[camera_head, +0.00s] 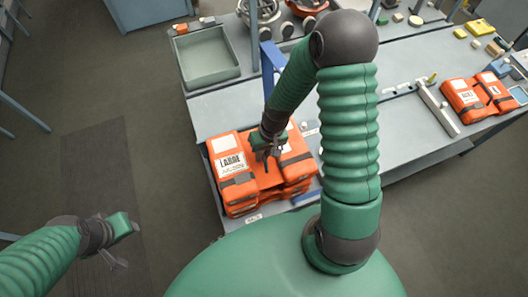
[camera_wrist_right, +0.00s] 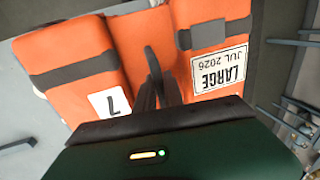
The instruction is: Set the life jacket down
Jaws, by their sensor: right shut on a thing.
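An orange life jacket (camera_head: 238,186) with dark straps and a white "LARGE" label lies flat at the table's front edge, on top of what looks like another orange jacket. My right gripper (camera_head: 266,157) is over its middle, fingers pointing down. In the right wrist view the same jacket (camera_wrist_right: 211,65) fills most of the picture, and the fingers (camera_wrist_right: 157,92) are shut on its dark middle strap.
The grey table (camera_head: 222,117) holds a grey-green bin (camera_head: 207,57) at the back left. Two orange jackets (camera_head: 464,100) lie at the right beyond a metal rail (camera_head: 438,108). A blue frame (camera_head: 271,65) stands behind my right arm. The floor at left is clear.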

